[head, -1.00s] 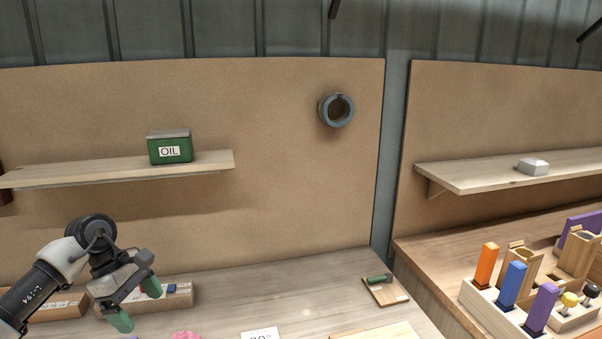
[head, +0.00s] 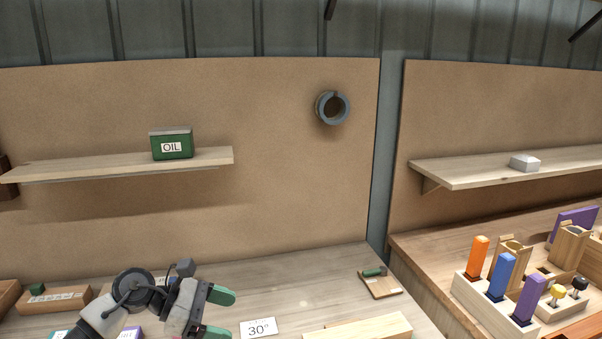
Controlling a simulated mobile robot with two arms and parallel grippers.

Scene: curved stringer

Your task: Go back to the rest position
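My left gripper (head: 222,314) is low in the head view, over the front part of the workbench (head: 300,290). Its two green-tipped fingers are apart and point right, with nothing between them. It is left of the white card reading 30° (head: 259,328) and clear of it in the picture. My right gripper is not in view.
A wooden shelf (head: 80,170) with a green OIL box (head: 171,144) is above my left arm. Wooden boxes (head: 62,300) lie at the left. A wooden block (head: 360,327) lies at the front. Coloured blocks in a holder (head: 501,277) stand at the right.

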